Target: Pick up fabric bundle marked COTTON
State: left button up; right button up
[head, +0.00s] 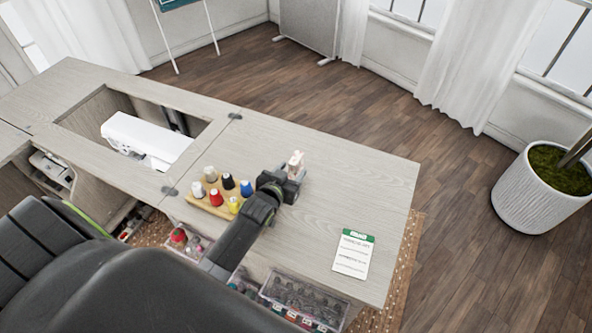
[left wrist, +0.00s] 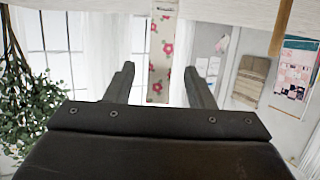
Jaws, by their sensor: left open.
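A small white and pink fabric bundle (head: 296,157) stands on the cabinet top at the tip of my left gripper (head: 289,174). In the left wrist view the fabric bundle (left wrist: 159,60) shows as a pale strip with red flowers, between the two fingers (left wrist: 158,78). The fingers are apart, with a gap on both sides of the fabric. I cannot read any COTTON mark on it. Its lower part is hidden by my gripper in the head view. My right gripper is not in view.
A wooden rack (head: 213,202) with several thread spools stands just left of my left gripper. A white sewing machine (head: 142,138) sits in the cabinet opening. A green-topped card (head: 353,254) lies at the right front. Clear boxes (head: 303,299) sit along the front edge.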

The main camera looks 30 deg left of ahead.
pick_arm(q)
jog(key=shift+x, duration=1.85)
jog(key=shift+w+r, duration=0.1)
jog(key=shift+r, duration=0.15)
jog(key=c, duration=1.1)
jog(key=shift+o, duration=0.2)
